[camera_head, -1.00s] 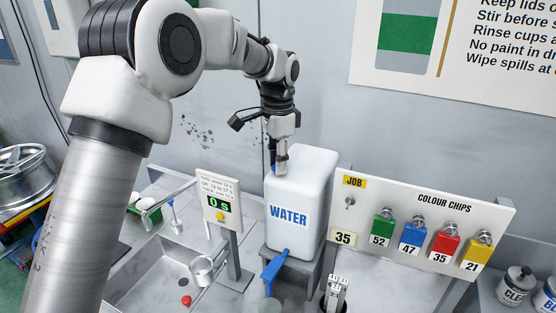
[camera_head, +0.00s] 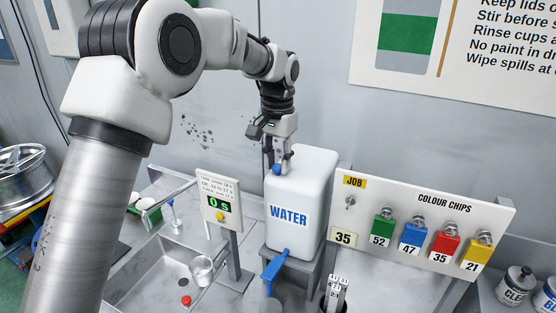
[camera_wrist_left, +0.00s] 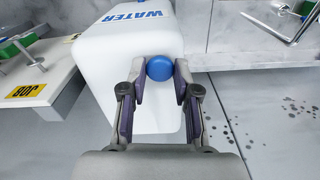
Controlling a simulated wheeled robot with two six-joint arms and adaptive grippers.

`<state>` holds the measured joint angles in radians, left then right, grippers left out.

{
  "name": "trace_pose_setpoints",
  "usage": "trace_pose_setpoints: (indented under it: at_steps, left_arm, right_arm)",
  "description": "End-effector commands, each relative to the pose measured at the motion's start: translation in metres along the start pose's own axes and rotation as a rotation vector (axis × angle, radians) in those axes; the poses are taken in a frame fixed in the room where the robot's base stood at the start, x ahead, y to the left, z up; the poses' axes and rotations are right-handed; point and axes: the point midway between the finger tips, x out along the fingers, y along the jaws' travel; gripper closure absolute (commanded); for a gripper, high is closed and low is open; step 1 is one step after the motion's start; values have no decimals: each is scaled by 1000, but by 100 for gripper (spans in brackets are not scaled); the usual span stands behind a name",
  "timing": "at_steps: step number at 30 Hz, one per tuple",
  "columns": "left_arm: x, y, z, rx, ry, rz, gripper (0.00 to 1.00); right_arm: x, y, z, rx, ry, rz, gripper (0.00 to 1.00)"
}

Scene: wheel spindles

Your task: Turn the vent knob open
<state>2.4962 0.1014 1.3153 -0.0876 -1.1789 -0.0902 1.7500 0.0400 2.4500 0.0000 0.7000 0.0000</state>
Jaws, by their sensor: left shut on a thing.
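The white water tank (camera_head: 309,181) with a blue WATER label stands upright on a grey stand. The tank's blue tap (camera_head: 276,268) is low on the front. My right gripper is in neither view.
The colour chips board (camera_head: 425,225) is close on the tank's right. The wall is behind.

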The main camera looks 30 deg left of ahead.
Motion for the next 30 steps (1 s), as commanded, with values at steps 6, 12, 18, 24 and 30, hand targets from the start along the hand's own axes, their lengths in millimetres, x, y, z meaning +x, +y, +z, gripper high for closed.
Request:
trace_pose_setpoints:
  at_steps: [6, 12, 18, 24, 30]
  left_arm:
    - [2, 0, 0, -204, -3, 1, 100]
    - [2, 0, 1, -394, -4, 0, 100]
    - [2, 0, 1, -580, -4, 0, 100]
    - [2, 0, 1, -738, -5, -1, 100]
    - [2, 0, 1, -847, -5, -1, 100]
  right_arm:
    - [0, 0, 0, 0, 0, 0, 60]
    - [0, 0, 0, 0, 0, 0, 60]
    - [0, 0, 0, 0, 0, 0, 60]
    - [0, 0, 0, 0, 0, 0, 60]
    - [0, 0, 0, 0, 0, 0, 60]
